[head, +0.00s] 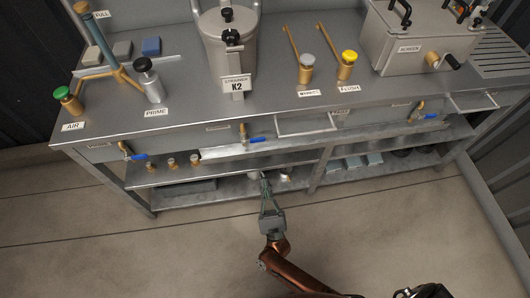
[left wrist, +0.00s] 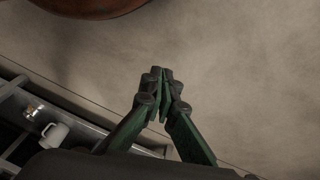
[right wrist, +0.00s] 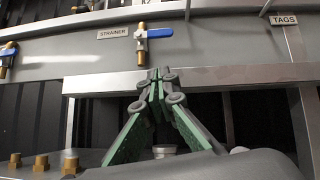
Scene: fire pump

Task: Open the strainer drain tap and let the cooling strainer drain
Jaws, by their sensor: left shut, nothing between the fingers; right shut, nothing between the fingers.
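The strainer drain tap (head: 244,134) is a brass tap with a blue lever on the bench's front face, below the grey strainer vessel (head: 215,50) tagged K2. In the right wrist view the tap (right wrist: 143,42) stands beside a STRAINER label (right wrist: 113,33); its blue lever (right wrist: 158,33) lies level, pointing right. My right gripper (head: 265,178) is shut and empty, in front of the lower shelf. In the right wrist view its fingertips (right wrist: 156,75) appear below the tap, apart from it. My left gripper (left wrist: 160,74) is shut and empty over bare floor.
Similar blue-levered taps sit at the bench front's left (head: 128,152) and right (head: 420,112). A pull-out tray (head: 305,124) juts out right of the strainer tap. Several brass fittings (head: 171,163) stand on the shelf below. The floor in front is clear.

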